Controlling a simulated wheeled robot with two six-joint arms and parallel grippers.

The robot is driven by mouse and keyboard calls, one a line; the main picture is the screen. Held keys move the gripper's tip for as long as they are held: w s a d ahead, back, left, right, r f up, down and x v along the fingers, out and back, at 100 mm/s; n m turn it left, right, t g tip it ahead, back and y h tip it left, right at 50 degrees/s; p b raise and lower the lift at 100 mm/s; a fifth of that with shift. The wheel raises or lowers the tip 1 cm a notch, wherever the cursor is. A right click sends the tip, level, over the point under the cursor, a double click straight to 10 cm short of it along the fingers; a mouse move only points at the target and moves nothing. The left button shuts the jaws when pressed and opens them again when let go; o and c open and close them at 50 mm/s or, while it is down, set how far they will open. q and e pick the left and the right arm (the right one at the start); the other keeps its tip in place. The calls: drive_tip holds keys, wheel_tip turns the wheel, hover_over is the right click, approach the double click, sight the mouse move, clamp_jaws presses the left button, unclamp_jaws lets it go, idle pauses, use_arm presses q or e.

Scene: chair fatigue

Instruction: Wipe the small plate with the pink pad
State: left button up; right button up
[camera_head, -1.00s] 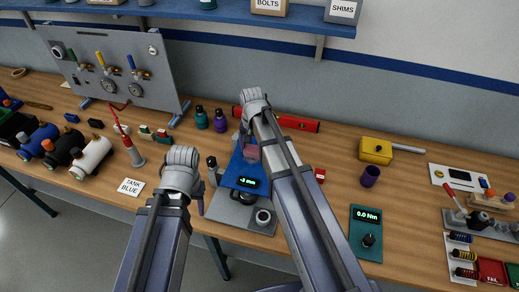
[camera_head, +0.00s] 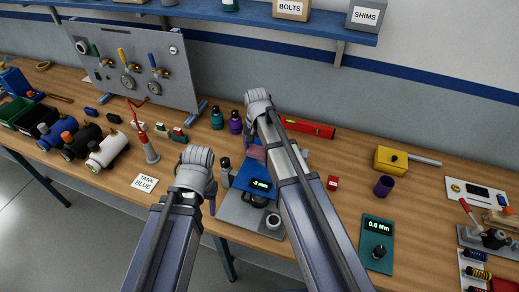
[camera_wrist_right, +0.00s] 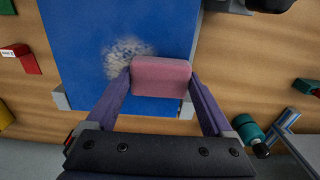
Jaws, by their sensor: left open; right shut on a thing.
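The small plate (camera_head: 248,176) is a blue, tilted rectangular panel in the middle of the bench, partly hidden by my right arm in the head view. In the right wrist view the blue plate (camera_wrist_right: 75,40) has a pale grey, speckled smudge to the left of centre. My right gripper (camera_wrist_right: 160,80) is shut on the pink pad (camera_wrist_right: 161,74), which lies over the plate beside the smudge; I cannot tell whether it touches. The pad (camera_head: 256,153) also shows in the head view. My left gripper (camera_head: 212,200) is open, left of the plate, its fingers mostly hidden.
A grey base (camera_head: 240,212) with a display reading "-3 mm" is at the plate. Green and purple bottles (camera_head: 236,122) and a red level (camera_head: 305,127) stand behind. A small red block (camera_head: 333,183) and a purple cup (camera_head: 384,186) are to the right.

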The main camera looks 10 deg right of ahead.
drive_tip(key=shift+d, duration=0.1)
drive_tip(key=shift+s+d+f, duration=0.1)
drive_tip(key=shift+s+d, duration=0.5)
drive_tip(key=shift+d, duration=0.2)
drive_tip(key=shift+s+d+f, duration=0.1)
drive_tip(key=shift+s+d, duration=0.5)
drive_tip(key=shift+d, duration=0.15)
drive_tip(key=shift+s+d+r, duration=0.1)
drive_tip(key=shift+s+d, duration=0.35)
drive_tip(key=shift+d, duration=0.3)
drive_tip(key=shift+s+d+r, duration=0.1)
drive_tip(key=shift+s+d, duration=0.3)
drive_tip(key=shift+d, duration=0.35)
drive_tip(key=shift+s+f, duration=0.1)
drive_tip(key=shift+s+a+f, duration=0.1)
drive_tip(key=shift+s+a, duration=0.15)
drive_tip(key=shift+s, duration=0.05)
drive_tip(key=shift+w+a, duration=0.6)
drive_tip(key=shift+a, duration=0.2)
drive_tip(key=shift+w+a, duration=0.55)
drive_tip(key=shift+a, duration=0.2)
drive_tip(key=shift+a, duration=0.15)
